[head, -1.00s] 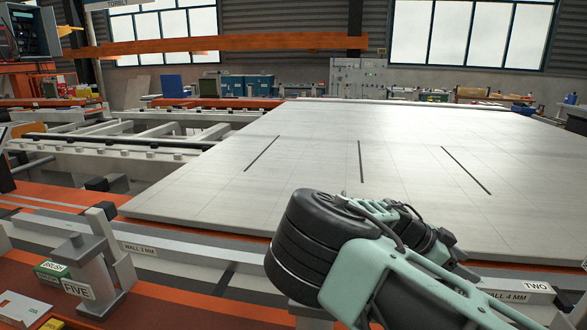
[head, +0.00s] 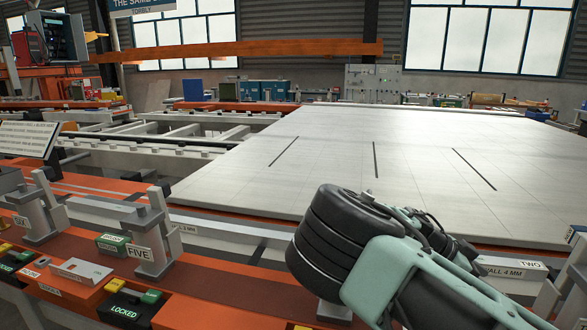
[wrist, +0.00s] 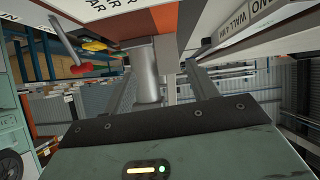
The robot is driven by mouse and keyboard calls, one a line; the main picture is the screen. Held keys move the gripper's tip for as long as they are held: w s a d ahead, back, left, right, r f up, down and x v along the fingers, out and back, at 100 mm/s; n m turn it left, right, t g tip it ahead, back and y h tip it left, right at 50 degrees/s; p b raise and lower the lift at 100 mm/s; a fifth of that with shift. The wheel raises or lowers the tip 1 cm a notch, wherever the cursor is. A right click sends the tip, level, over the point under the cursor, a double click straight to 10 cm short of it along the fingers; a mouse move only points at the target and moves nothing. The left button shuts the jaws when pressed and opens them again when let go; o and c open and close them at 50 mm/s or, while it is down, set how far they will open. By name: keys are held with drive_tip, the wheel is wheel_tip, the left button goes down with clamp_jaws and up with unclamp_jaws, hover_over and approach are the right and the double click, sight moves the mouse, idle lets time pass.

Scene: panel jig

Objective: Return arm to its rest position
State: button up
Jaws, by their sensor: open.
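My gripper (wrist: 160,70) shows in the wrist view, its two dark fingers spread apart with nothing held. A grey cylinder (wrist: 146,72) appears between the fingers in the picture, beyond them; I cannot tell how far. In the head view my mint and black arm is folded at the lower right, in front of the panel's near edge. My gripper's fingers are hidden there. The large pale panel (head: 330,165) lies flat, with three dark slots across it.
A clamp post labelled FIVE (head: 150,235) and another labelled SIX (head: 37,212) stand on the orange bench (head: 205,285) at left. A green box (head: 113,243) sits beside FIVE. A red knob (wrist: 78,70) shows in the wrist view.

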drive_tip(key=shift+s+d+f+n+y, duration=0.3)
drive_tip(key=shift+s+f+y, duration=0.1)
drive_tip(key=shift+s, duration=0.2)
drive_tip(key=s+n+y, duration=0.1)
drive_tip(key=s+f+n+y, duration=0.1)
drive_tip(key=s, duration=0.1)
drive_tip(key=s+f+n+y, duration=0.1)
drive_tip(key=shift+s+d+f+g, duration=0.15)
drive_tip(key=shift+s+f+g, duration=0.1)
drive_tip(key=shift+g, duration=0.15)
drive_tip(key=s+a+n+y, duration=0.1)
drive_tip(key=n, duration=0.1)
drive_tip(key=s+a+n+y, duration=0.1)
drive_tip(key=s+n+y, duration=0.1)
drive_tip(key=shift+s+a+r+t+y, duration=0.1)
drive_tip(key=shift+s+a+t+y, duration=0.1)
drive_tip(key=shift+a+t+y, duration=0.15)
drive_tip(key=s+a+r+n+t+y, duration=0.5)
drive_tip(key=a+r+n, duration=0.3)
drive_tip(key=r+n, duration=0.4)
drive_tip(key=s+a+r+n+g, duration=0.1)
drive_tip(key=s+a+n, duration=0.3)
drive_tip(key=s+a, duration=0.3)
drive_tip(key=s+a+r+n+p, duration=0.1)
drive_tip(key=s+a+n, duration=0.3)
drive_tip(key=a, duration=0.7)
drive_tip(key=s+r, duration=0.1)
drive_tip(key=s, duration=0.1)
drive_tip(key=shift+s+n+g, duration=0.3)
drive_tip(key=shift+s+g, duration=0.05)
